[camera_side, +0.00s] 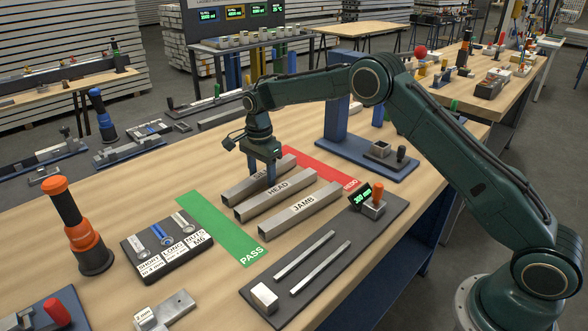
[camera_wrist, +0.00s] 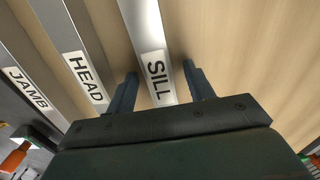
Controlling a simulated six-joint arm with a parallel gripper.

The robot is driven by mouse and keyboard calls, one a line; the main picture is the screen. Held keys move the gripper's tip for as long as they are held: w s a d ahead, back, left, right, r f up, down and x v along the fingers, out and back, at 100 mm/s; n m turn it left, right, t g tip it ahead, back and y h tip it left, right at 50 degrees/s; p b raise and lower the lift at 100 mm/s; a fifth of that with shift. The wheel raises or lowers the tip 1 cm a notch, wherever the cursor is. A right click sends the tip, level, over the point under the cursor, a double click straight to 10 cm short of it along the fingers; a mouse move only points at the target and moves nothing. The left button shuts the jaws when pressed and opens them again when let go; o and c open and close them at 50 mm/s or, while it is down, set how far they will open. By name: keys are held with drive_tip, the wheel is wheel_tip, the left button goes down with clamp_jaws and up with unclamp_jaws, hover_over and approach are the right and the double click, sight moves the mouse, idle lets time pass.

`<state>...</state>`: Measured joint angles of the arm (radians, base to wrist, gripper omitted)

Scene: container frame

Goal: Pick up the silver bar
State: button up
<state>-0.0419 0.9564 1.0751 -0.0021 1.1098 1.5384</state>
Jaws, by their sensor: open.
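Three silver bars lie side by side on the wooden bench, labelled SILL (camera_side: 240,190), HEAD (camera_side: 262,204) and JAMB (camera_side: 287,219). My gripper (camera_side: 261,173) is over the SILL bar, pointing down, and partly hides its label. In the wrist view my gripper (camera_wrist: 160,84) is open, with one finger on each side of the SILL bar (camera_wrist: 146,30) and visible gaps to it. The left finger is between the SILL and HEAD (camera_wrist: 72,38) bars. The JAMB bar (camera_wrist: 28,72) is at the far left there. I cannot tell the fingertips' exact height.
A green PASS strip (camera_side: 215,225) lies left of the bars and a red REDO strip (camera_side: 322,168) lies right. A dark gauge plate (camera_side: 345,265) with two thin rods is in front. An orange-and-black tool (camera_side: 80,235) stands at the left, beside a labelled tray (camera_side: 167,262).

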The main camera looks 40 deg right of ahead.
sight(261, 174)
idle(0.3)
drive_tip(key=c, duration=1.1)
drive_tip(key=shift+c, duration=0.2)
drive_tip(key=shift+r, duration=0.2)
wheel_tip(261, 174, up, 20)
drive_tip(key=shift+f, duration=0.15)
drive_tip(key=shift+s+a+f, duration=0.1)
drive_tip(key=shift+a, duration=0.05)
idle(0.4)
